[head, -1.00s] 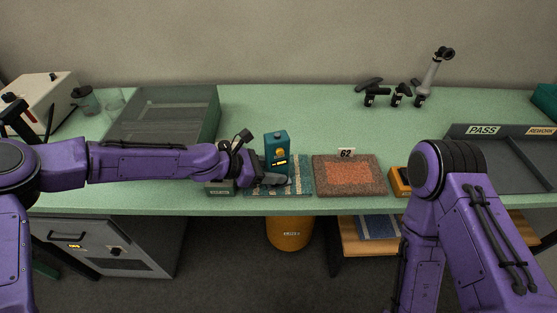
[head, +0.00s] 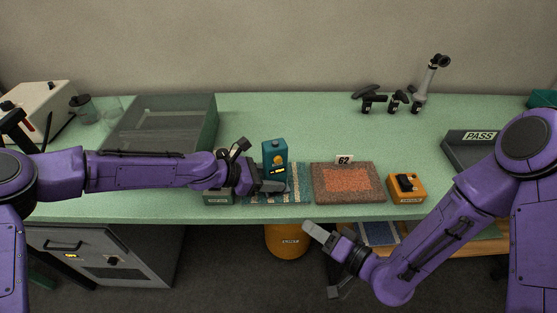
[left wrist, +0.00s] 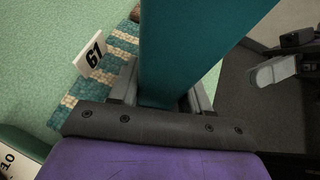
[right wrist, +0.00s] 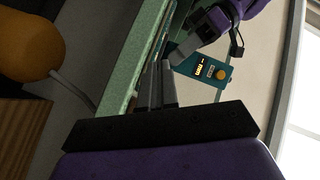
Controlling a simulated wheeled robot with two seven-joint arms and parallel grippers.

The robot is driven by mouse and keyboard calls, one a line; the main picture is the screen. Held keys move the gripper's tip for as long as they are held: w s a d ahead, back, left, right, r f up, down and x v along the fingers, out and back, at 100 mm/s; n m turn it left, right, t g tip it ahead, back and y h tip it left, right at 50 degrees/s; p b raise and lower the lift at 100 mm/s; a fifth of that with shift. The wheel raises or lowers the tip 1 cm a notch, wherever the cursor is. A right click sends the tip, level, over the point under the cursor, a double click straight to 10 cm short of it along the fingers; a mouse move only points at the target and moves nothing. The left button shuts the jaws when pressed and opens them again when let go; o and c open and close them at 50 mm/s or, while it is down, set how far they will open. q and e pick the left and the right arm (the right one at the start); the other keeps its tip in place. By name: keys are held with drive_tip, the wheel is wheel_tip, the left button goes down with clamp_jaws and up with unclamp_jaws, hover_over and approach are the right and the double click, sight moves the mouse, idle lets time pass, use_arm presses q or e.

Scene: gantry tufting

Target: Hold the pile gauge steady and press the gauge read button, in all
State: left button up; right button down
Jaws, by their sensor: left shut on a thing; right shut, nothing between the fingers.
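The pile gauge (head: 274,154) is a teal box with a yellow round button and a small lit display on its front. It looks upright over the teal striped tufted sample (head: 298,185); its base is hidden by my gripper. My left gripper (head: 270,187) is shut on the gauge's lower part. In the left wrist view the gauge (left wrist: 185,45) stands between the fingers. My right gripper (head: 312,230) is shut and empty, in front of the table edge, lower right of the gauge and apart from it. The right wrist view shows the gauge's button face (right wrist: 205,70) beyond the fingertips (right wrist: 162,70).
An orange-brown sample (head: 348,183) with tag 62 (head: 344,159) lies right of the gauge. An orange box with a black switch (head: 406,187) sits further right. The PASS tray (head: 462,158) is at the right. An orange bin (head: 287,241) stands below the table edge.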

sight(278, 160)
drive_tip(key=a+r+n+g+y, duration=0.1)
drive_tip(key=a+r+n+y, duration=0.2)
drive_tip(key=r+y, duration=0.3)
wheel_tip(278, 160, up, 5)
drive_tip(key=shift+s+a+r+n+y, duration=0.15)
drive_tip(key=shift+s+a+n+y, duration=0.15)
drive_tip(key=shift+s+n, duration=0.1)
drive_tip(key=w+a, duration=0.2)
drive_tip(key=w, duration=0.6)
drive_tip(key=shift+w+a, duration=0.2)
idle(1.3)
drive_tip(key=shift+w+a, duration=0.1)
drive_tip(key=shift+w, duration=0.3)
drive_tip(key=shift+w+a, duration=0.15)
drive_tip(key=shift+w, duration=0.3)
idle(0.7)
drive_tip(key=shift+s+d, duration=0.25)
drive_tip(key=shift+s, duration=0.65)
